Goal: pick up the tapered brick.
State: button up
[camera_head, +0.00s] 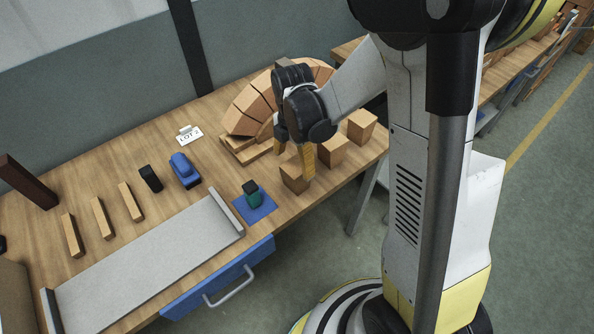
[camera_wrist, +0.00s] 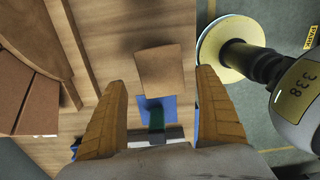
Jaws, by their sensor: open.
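A tan tapered brick (camera_head: 293,182) stands on the wooden bench near its front edge. It is the nearest of three similar loose blocks in a row. My gripper (camera_head: 294,155) is pointed down at this brick, its yellow-brown fingers spread. In the head view one finger overlaps the brick's right side. In the wrist view the brick (camera_wrist: 161,68) shows between the two open fingers (camera_wrist: 162,80), with a gap on each side. I cannot tell how far the fingertips reach down beside it. Nothing is held.
Two similar blocks (camera_head: 332,149) (camera_head: 361,126) stand to the right. A brick arch (camera_head: 249,108) lies behind my gripper. A dark green object (camera_head: 251,190) sits on a blue mat (camera_head: 262,211) at the left front. A grey board (camera_head: 150,262) and small tools lie farther left.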

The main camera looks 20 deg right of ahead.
jog(key=f+b, duration=0.1)
jog(key=f, duration=0.1)
jog(key=f+b, duration=0.1)
jog(key=f, duration=0.3)
jog(key=shift+d+f+b, duration=0.4)
jog(key=shift+r, duration=0.1)
jog(key=c, duration=1.5)
jog(key=shift+r, duration=0.15)
